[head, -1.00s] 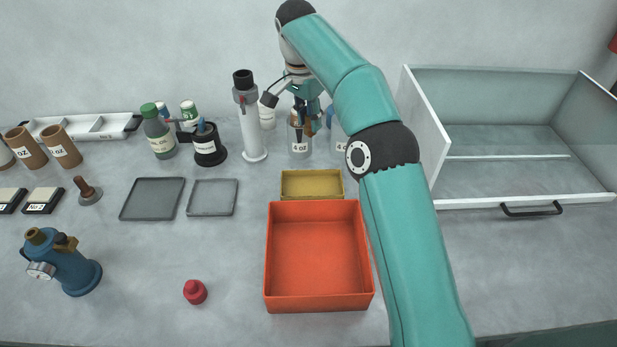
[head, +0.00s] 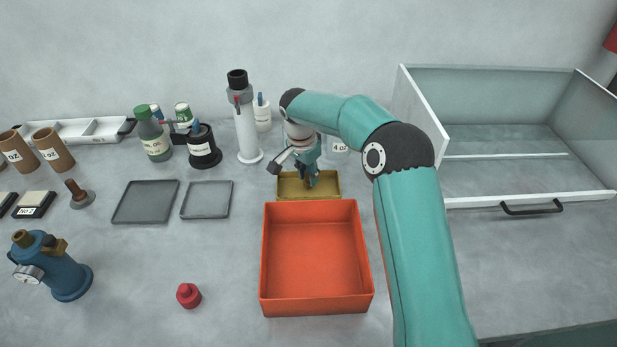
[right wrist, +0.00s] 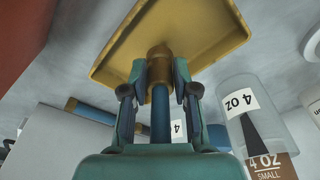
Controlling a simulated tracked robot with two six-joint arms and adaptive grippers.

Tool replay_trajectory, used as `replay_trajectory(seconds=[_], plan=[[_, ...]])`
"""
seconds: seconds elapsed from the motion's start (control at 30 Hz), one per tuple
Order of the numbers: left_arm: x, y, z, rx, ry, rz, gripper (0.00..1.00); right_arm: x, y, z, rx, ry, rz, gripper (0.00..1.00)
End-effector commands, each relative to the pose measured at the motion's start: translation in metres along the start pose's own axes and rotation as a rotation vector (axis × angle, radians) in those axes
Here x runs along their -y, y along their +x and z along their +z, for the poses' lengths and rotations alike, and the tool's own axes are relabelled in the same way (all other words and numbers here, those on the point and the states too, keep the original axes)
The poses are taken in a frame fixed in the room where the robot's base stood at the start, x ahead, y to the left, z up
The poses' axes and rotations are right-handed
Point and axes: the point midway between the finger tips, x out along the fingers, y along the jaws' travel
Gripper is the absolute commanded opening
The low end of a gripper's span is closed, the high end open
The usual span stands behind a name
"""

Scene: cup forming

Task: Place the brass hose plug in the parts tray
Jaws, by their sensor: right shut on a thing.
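My right gripper (head: 308,181) is at the shallow yellow tray (head: 330,191), which I take as the parts tray. In the right wrist view the gripper (right wrist: 160,75) is shut on the brass plug (right wrist: 158,57). A blue shaft (right wrist: 160,118) runs back from the plug between the fingers. The plug's brass end overlaps the yellow tray (right wrist: 205,42); whether it touches the tray's floor I cannot tell. In the head view the fingers largely hide the plug. My left gripper is not in view.
An orange bin (head: 315,255) stands just in front of the yellow tray. A white cylinder (head: 246,135) stands behind left, and a clear 4 oz cup (right wrist: 245,100) is close to the gripper. An open drawer box (head: 510,150) is at right. Two grey trays (head: 147,202) lie left.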

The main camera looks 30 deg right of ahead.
Motion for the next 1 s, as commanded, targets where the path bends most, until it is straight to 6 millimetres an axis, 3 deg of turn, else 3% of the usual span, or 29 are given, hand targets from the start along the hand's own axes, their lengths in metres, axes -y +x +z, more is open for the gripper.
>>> replay_trajectory(seconds=[0.13,0.47,0.5,0.6,1.0], plan=[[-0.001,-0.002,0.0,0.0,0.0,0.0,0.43,-0.001,0.014,0.002,0.0,0.002,0.001,0.0],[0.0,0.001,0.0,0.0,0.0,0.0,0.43,0.0,0.018,0.002,0.0,0.001,-0.001,0.0],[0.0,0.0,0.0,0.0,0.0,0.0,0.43,0.0,0.017,0.002,0.0,0.001,-0.001,0.35],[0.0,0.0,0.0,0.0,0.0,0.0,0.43,0.0,0.017,0.002,0.0,0.001,0.0,0.52],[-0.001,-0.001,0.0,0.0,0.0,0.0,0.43,0.0,0.013,0.002,0.0,0.001,-0.001,0.54]])
